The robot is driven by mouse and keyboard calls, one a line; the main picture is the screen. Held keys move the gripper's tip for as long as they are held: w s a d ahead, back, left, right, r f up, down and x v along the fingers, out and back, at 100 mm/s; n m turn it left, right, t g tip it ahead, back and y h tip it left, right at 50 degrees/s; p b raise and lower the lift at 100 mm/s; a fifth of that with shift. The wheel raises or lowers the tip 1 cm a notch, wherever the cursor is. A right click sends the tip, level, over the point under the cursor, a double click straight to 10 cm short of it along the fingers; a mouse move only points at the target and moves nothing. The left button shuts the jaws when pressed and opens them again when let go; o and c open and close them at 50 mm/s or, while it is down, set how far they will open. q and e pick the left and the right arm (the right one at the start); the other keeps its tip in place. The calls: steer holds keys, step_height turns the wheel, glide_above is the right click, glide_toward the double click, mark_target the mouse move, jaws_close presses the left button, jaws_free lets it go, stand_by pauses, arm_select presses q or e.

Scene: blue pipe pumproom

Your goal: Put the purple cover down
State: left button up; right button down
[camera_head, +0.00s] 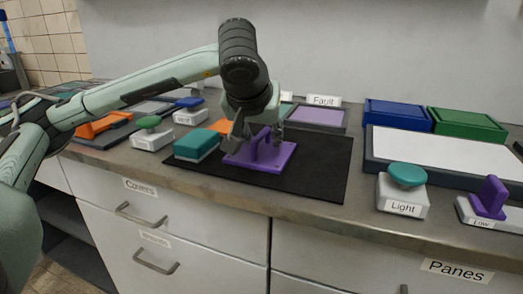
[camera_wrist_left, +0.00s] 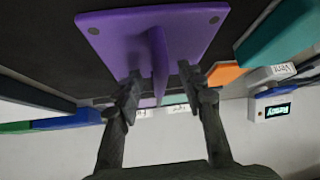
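The purple cover (camera_head: 259,153), a flat plate with an upright handle, lies on the black mat (camera_head: 320,165) on the counter. It also shows in the left wrist view (camera_wrist_left: 200,25), with its handle standing between my fingers. My left gripper (camera_head: 258,135) is just behind and over the handle. In the left wrist view the two fingertips (camera_wrist_left: 160,82) stand apart on either side of the handle, with a gap visible on each side, so the gripper is open. My right gripper is not in view.
A teal block (camera_head: 197,145) lies close left of the cover, with an orange piece (camera_head: 220,127) behind it. A white-topped tray (camera_head: 440,150), a teal "Light" button (camera_head: 407,176) and a purple "Low" switch (camera_head: 489,198) stand to the right. The mat's right part is bare.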

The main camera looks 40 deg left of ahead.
arm_select(q)
jaws_close()
steer(key=shift+r, duration=0.2)
stand_by(0.5)
